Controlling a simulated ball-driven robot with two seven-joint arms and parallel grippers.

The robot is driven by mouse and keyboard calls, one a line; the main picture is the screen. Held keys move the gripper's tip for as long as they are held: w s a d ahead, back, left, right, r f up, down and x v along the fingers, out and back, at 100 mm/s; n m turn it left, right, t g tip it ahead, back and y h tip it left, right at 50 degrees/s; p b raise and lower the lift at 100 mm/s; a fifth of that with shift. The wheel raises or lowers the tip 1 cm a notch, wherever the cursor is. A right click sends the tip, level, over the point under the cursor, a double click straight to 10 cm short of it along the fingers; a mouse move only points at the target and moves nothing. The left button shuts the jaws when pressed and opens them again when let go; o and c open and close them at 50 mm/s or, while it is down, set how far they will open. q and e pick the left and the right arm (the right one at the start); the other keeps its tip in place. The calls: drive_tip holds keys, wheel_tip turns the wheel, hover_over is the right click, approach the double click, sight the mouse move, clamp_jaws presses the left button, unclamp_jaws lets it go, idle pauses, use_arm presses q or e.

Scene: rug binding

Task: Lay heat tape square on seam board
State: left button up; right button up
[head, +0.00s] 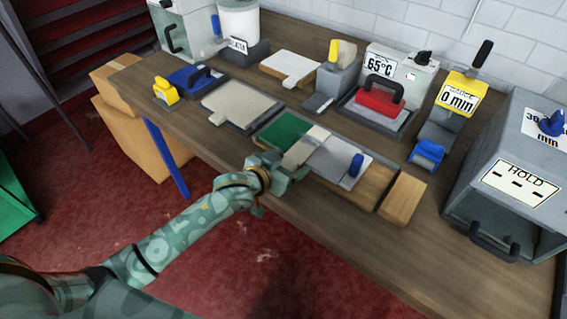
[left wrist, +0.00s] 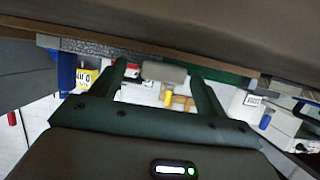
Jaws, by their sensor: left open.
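The seam board (head: 348,187) lies near the front edge of the bench, with a green piece (head: 284,131) on its left and a grey piece (head: 338,157) with a blue knob on its right. A pale beige strip, which looks like the heat tape square (head: 310,142), lies across the line between them. My left gripper (head: 290,170) is at the board's front edge, by the strip's near end. In the left wrist view its two fingers are apart, and the strip's pale end (left wrist: 163,72) shows between their tips. I cannot tell whether they touch it. My right gripper is out of view.
A grey tray with a beige pad (head: 240,103) stands left of the board. Behind are a red-handled iron (head: 380,96) and a 65°C box (head: 398,68). The bench front right is clear.

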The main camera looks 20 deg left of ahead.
use_arm(q)
drive_tip(key=p+v, duration=0.4)
drive_tip(key=v, duration=1.2)
drive_tip(key=shift+s, duration=0.2)
